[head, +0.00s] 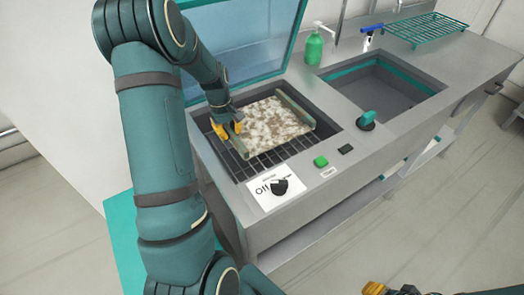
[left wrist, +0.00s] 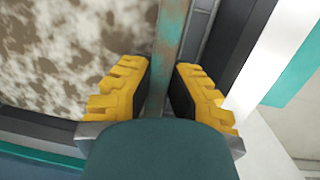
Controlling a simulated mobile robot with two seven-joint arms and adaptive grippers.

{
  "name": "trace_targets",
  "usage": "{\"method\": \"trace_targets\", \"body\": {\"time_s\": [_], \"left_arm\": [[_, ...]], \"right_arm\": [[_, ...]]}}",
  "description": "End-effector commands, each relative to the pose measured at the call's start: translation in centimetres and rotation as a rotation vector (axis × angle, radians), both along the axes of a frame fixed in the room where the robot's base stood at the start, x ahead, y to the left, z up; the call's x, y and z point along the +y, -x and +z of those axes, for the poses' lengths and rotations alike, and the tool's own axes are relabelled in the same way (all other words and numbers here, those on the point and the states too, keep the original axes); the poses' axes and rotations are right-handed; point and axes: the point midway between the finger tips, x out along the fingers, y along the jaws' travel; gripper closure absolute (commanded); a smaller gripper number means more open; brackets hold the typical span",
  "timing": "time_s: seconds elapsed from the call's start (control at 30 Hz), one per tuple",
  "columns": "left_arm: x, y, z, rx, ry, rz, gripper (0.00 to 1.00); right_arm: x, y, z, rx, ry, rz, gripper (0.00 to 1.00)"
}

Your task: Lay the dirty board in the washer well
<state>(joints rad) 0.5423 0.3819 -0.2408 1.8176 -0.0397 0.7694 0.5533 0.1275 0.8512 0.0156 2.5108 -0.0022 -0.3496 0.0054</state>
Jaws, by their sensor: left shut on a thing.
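The dirty board (head: 272,124) is pale with brown blotches and has a worn green raised edge on two opposite sides. It lies flat in or just above the washer well (head: 236,165), whose dark bars show in front of it; I cannot tell whether it rests on them. My left gripper (head: 227,129) is shut on the board's left raised edge. In the left wrist view the yellow fingers (left wrist: 160,95) stand either side of that edge, with the blotched board (left wrist: 60,50) to the left. Part of my right gripper (head: 388,289) shows at the bottom, its fingers mostly cut off.
The clear washer lid (head: 245,38) stands open behind the well. A dial (head: 280,186) by an "Off" label and a green button (head: 320,161) are in front. A sink (head: 385,85), green soap bottle (head: 314,47) and green rack (head: 425,30) are to the right.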

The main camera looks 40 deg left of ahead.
Motion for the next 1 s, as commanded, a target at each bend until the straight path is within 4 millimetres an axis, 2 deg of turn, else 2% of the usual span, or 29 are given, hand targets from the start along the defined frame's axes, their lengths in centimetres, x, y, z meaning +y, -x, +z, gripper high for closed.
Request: {"method": "trace_targets", "body": {"time_s": [0.33,0.57,0.8,1.0], "left_arm": [[0.0,0.0,-5.4,0.0,0.0,-0.001,1.0],[0.0,0.0,-7.1,-0.001,-0.001,-0.001,1.0],[0.0,0.0,-10.1,0.0,0.0,-0.001,1.0],[0.0,0.0,-10.2,-0.002,0.0,-0.001,1.0]], "right_arm": [[0.0,-0.2,-1.4,-0.004,0.001,0.0,0.53],[0.0,-0.2,-1.7,-0.006,0.001,0.0,0.53],[-0.1,-0.4,-2.5,-0.009,0.001,-0.001,0.53],[0.0,-0.4,-2.4,-0.01,0.001,-0.002,0.53]]}}
